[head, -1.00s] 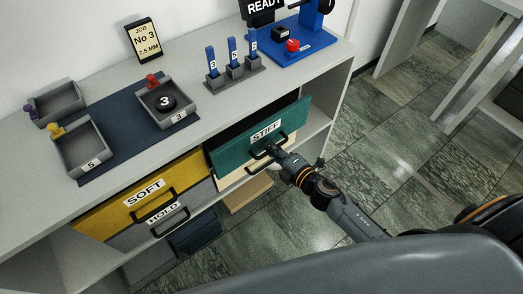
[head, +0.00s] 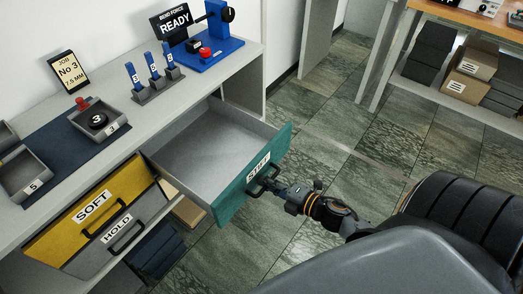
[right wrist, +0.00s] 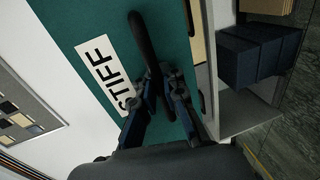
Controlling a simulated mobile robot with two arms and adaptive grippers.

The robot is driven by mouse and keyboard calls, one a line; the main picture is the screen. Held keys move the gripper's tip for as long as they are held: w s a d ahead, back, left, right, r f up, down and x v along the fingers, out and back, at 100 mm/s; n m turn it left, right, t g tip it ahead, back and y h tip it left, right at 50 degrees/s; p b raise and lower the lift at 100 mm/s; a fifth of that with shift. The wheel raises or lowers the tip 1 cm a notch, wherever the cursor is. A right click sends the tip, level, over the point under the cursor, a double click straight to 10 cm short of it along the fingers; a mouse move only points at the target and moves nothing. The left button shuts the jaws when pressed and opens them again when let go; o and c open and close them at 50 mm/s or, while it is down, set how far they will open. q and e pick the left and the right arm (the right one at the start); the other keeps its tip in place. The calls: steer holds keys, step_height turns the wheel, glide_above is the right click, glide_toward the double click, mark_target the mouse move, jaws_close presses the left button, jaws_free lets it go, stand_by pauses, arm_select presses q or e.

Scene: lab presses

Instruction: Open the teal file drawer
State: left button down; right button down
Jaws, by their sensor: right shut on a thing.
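The teal drawer (head: 235,190), labelled STIFF, is pulled well out of the bench, and its empty grey inside shows from above. Its black handle (right wrist: 144,42) is on the teal front. My right gripper (head: 266,186) is at the handle, with its two fingers (right wrist: 160,85) closed around the bar in the right wrist view. The lower part of the handle is hidden between the fingers. My left gripper is not in view.
The yellow SOFT drawer (head: 75,220) and grey HOLD drawer (head: 130,215) sit left of the teal one. The bench top holds grey trays (head: 100,118), blue pieces in a stand (head: 153,85) and a blue press (head: 205,52). Tiled floor (head: 330,160) is open to the right.

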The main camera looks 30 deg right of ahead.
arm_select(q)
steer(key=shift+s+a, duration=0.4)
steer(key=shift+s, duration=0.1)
arm_select(e)
steer(key=shift+d+r, duration=0.1)
steer(key=c, duration=1.7)
jaws_free()
steer(key=shift+s, duration=0.25)
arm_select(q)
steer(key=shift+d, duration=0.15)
arm_select(e)
steer(key=v, duration=1.1)
steer(key=shift+s, duration=0.35)
steer(key=shift+d, duration=0.2)
